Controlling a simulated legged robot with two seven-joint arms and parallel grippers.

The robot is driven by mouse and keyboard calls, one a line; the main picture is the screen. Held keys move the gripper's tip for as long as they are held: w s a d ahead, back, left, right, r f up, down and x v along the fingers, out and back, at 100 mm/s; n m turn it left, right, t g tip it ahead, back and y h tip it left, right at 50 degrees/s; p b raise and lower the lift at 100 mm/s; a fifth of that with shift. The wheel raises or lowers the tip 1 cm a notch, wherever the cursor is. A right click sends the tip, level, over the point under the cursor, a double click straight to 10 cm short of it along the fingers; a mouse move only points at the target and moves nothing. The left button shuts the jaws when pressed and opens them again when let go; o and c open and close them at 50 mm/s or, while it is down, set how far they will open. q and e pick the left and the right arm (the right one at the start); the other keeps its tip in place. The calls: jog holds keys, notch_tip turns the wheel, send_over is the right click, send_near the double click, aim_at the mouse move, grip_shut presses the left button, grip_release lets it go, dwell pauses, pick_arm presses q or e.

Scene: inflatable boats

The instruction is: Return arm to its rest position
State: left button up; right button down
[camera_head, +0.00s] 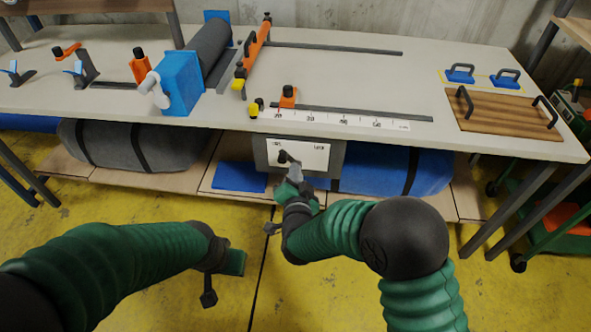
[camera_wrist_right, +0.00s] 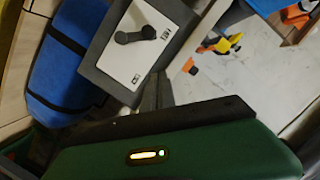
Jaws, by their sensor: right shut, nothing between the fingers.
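My right arm (camera_head: 345,225) reaches forward over the floor to the front of the workbench. My right gripper (camera_head: 296,172) is shut and empty, in front of the grey-framed white control panel (camera_head: 318,150) under the bench edge.
The bench top (camera_head: 360,80) carries a blue roller unit (camera_head: 180,82), orange clamps (camera_head: 288,97), rails and a wooden board with handles (camera_head: 505,115). Rolled grey (camera_head: 140,145) and blue (camera_head: 400,172) bundles lie on the shelf below. Yellow floor (camera_head: 150,210) is open in front.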

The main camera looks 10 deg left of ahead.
pick_arm(q)
jog(key=shift+w+d, duration=0.1)
jog(key=shift+d, duration=0.15)
pick_arm(e)
jog(key=shift+w+d, duration=0.1)
jog(key=shift+d, duration=0.25)
